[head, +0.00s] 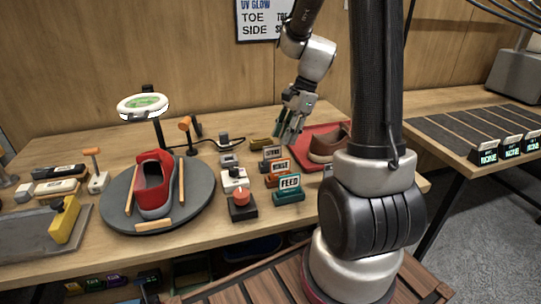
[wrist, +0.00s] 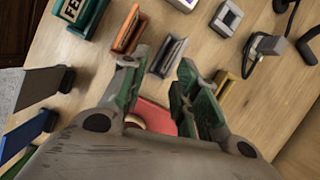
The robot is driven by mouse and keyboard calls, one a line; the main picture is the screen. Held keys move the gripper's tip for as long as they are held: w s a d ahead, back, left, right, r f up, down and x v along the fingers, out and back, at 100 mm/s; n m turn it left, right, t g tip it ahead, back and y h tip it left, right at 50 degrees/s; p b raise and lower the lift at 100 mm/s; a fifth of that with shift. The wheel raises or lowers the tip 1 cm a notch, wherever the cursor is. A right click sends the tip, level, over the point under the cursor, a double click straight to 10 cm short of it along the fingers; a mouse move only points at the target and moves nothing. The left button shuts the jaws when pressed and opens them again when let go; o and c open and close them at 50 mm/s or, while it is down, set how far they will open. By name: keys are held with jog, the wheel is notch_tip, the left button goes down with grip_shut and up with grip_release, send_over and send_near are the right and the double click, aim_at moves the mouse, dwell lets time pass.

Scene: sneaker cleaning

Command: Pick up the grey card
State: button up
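The grey card (head: 273,153) stands upright in a small holder on the table, in a row behind the orange card (head: 279,166) and the green FEED card (head: 289,182). In the wrist view the grey card (wrist: 170,55) shows just beyond my fingertips, roughly between them. My gripper (head: 288,138) points down above the back of the row, near the red tray. In the wrist view my gripper (wrist: 158,70) is open, with nothing between its green-padded fingers. I cannot tell its exact height above the card.
A yellow holder (wrist: 223,83) is close to the right finger. A red tray (head: 308,132) with a brown shoe (head: 330,142) lies right of the row. A red-knobbed box (head: 242,203) and a round turntable (head: 206,187) with a red sneaker (head: 157,183) stand left.

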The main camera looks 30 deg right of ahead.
aim_at(272, 152)
jog(key=a+f+m, duration=0.1)
jog(key=f, duration=0.1)
jog(key=w+a+f+m, duration=0.1)
jog(key=f, duration=0.1)
jog(key=w+a+f+m, duration=0.1)
jog(key=f, duration=0.1)
jog(key=shift+a+f, duration=0.25)
jog(key=shift+f, duration=0.15)
grip_shut()
